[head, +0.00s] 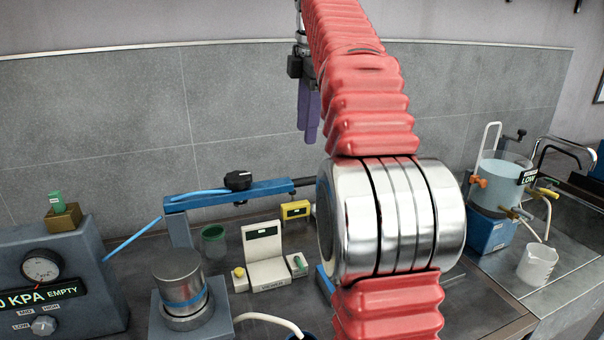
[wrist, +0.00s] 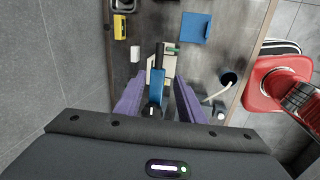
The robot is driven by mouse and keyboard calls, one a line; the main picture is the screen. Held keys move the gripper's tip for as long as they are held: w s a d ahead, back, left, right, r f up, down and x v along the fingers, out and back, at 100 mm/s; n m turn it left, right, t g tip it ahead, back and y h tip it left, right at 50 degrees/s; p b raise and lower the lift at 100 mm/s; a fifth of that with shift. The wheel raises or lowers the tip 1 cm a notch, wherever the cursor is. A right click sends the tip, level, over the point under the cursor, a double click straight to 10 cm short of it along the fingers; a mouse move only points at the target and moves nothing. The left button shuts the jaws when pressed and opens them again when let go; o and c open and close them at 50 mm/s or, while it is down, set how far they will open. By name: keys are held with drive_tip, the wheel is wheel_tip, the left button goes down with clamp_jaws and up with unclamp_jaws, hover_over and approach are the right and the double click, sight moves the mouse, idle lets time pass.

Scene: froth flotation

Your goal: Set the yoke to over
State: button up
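A blue bar on a post (head: 265,189), which I take to be the yoke, spans behind the white bench device. A black knob (head: 238,180) sits on top of it, and its right end is partly hidden by my arm. In the wrist view the blue bar (wrist: 157,88) lies between and below my fingers, with the knob (wrist: 152,113) near the gripper's base. My gripper (head: 308,115) hangs above the bar with purple fingers pointing down. In the wrist view my gripper (wrist: 165,82) is open, and I see nothing held.
A metal cylinder (head: 181,280) stands left of the white device (head: 268,262). A gauge box (head: 45,280) is at far left. A yellow block (head: 295,210) and green cup (head: 214,240) are near the bar. A clear tank (head: 502,182) and beaker (head: 537,264) stand right.

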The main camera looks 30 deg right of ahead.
sight(306, 178)
drive_tip(key=shift+d+r+n, duration=0.1)
drive_tip(key=shift+d+n, duration=0.3)
drive_tip(key=shift+d, duration=0.25)
drive_tip(key=shift+w, duration=0.1)
drive_tip(key=shift+x, duration=6.85)
drive_tip(key=shift+c, duration=0.5)
clamp_jaws()
drive_tip(key=shift+a, duration=0.15)
